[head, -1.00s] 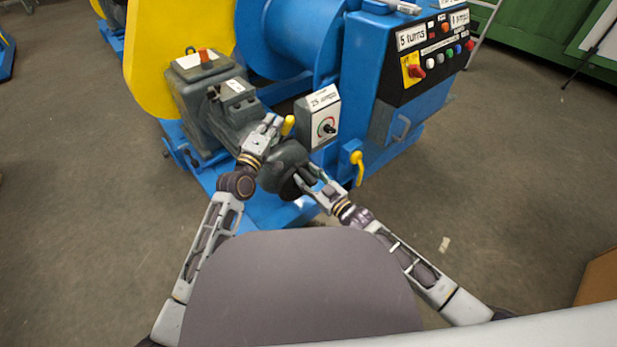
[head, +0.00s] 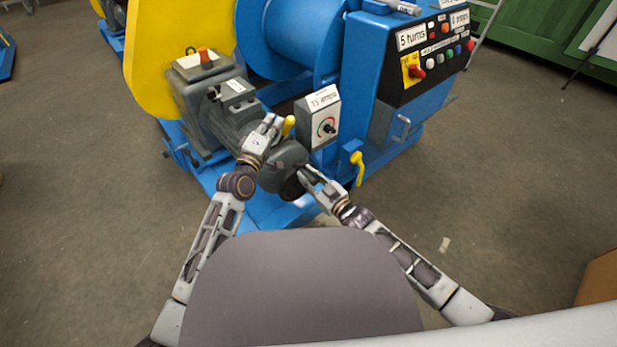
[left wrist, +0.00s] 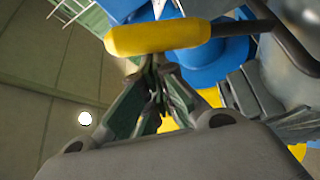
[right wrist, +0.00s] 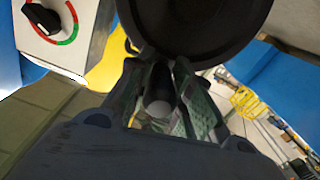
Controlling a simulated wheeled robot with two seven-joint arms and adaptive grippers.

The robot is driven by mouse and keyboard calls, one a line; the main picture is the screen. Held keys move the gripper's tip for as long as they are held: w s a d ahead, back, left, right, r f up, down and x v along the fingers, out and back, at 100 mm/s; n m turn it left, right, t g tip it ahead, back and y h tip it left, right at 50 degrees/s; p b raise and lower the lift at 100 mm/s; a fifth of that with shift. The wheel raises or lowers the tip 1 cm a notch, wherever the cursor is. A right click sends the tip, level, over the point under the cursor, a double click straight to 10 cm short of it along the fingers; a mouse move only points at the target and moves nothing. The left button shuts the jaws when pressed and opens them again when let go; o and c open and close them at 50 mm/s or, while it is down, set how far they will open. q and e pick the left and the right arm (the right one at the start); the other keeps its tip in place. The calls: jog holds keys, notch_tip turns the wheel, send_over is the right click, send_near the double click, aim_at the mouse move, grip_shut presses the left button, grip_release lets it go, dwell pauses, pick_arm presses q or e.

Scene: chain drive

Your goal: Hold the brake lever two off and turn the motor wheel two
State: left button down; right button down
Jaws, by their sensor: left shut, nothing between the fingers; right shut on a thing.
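A brake lever with a yellow handle (head: 288,125) stands above the dark motor; no number on it is readable. My left gripper (head: 269,121) is shut and empty, with its fingertips right at the handle. In the left wrist view, the yellow handle (left wrist: 155,38) lies across the closed fingertips, appearing to touch them. The dark motor wheel (head: 293,187) is at the motor's near end; its round face (right wrist: 195,22) fills the top of the right wrist view. My right gripper (head: 304,173) is shut on the wheel's dark handle peg (right wrist: 158,95).
A second yellow lever (head: 358,165) stands right of the wheel. A control panel (head: 435,48) shows "5 turns". The blue drum (head: 290,40) and yellow guard (head: 150,55) stand behind.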

jog(key=shift+w+d+f+m, duration=0.15)
jog(key=shift+d+m, duration=0.1)
jog(key=shift+m, duration=0.05)
